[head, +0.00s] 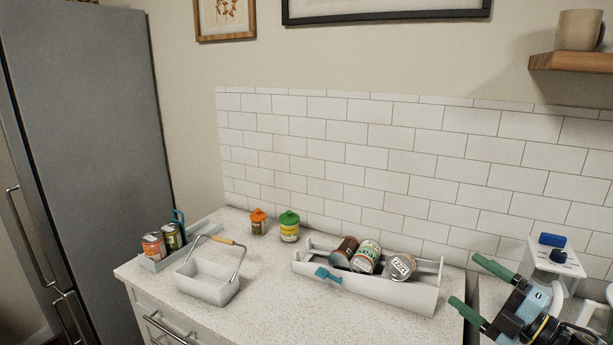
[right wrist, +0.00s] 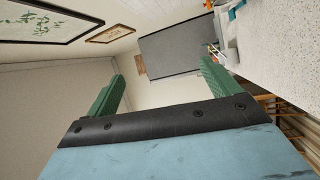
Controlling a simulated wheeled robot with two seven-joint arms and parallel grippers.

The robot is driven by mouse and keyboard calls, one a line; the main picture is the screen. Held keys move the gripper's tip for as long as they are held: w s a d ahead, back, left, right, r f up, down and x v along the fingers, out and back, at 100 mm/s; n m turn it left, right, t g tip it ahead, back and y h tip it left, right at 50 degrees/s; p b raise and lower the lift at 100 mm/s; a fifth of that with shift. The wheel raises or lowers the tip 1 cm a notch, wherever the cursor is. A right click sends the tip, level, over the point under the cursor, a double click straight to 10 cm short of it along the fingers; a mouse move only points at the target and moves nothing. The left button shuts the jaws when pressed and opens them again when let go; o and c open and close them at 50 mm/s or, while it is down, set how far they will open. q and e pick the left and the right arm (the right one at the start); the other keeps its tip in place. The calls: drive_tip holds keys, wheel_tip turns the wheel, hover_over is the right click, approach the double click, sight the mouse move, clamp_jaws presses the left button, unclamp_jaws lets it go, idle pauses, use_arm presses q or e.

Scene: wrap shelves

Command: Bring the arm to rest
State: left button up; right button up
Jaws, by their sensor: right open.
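My right gripper (head: 475,287) is at the right of the head view, above the right end of the counter. Its two green fingers are spread wide apart with nothing between them. In the right wrist view the open fingers (right wrist: 160,88) also show empty, with the wall and the grey fridge beyond them. The gripper is to the right of the long white tray and apart from it. My left gripper is not in view.
A long white tray (head: 400,296) holds several cans. A white handled basket (head: 207,286), a low tray (head: 151,264) with cans, and orange (head: 258,222) and green-lidded (head: 289,227) jars stand left. A white stand (head: 553,262) is beside the gripper. The counter's front middle is clear.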

drive_tip(key=s+a+f+m+g+h, duration=0.1)
drive_tip(key=s+a+f+m+h, duration=0.3)
drive_tip(key=f+m, duration=0.3)
drive_tip(key=s+a+f+m+g+h, duration=0.1)
drive_tip(key=s+a+f+m+h, duration=0.1)
drive_tip(key=s+f+m+h, duration=0.4)
drive_tip(key=s+a+f+m+g+h, duration=0.15)
drive_tip(key=s+f+m+g, duration=0.3)
drive_tip(key=s, duration=0.65)
drive_tip(key=s+a+f+m+g, duration=0.25)
drive_tip(key=s+m+g, duration=0.3)
drive_tip(key=s, duration=0.55)
wheel_tip(320, 180, down, 30)
drive_tip(key=s+n+g+b, duration=0.1)
drive_tip(key=g+b, duration=0.1)
drive_tip(key=b, duration=0.3)
use_arm(q)
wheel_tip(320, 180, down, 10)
drive_tip(key=b, duration=0.5)
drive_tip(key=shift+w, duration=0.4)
use_arm(e)
drive_tip(key=s+d+f, duration=0.3)
drive_tip(key=s+f, duration=1.3)
drive_tip(key=f, duration=0.3)
drive_tip(key=shift+s+d+n+g, duration=0.2)
drive_tip(key=shift+s+n+g, duration=0.1)
drive_tip(key=shift+s+g, duration=0.1)
drive_tip(key=shift+f+h, duration=0.1)
drive_tip(key=shift+h, duration=0.15)
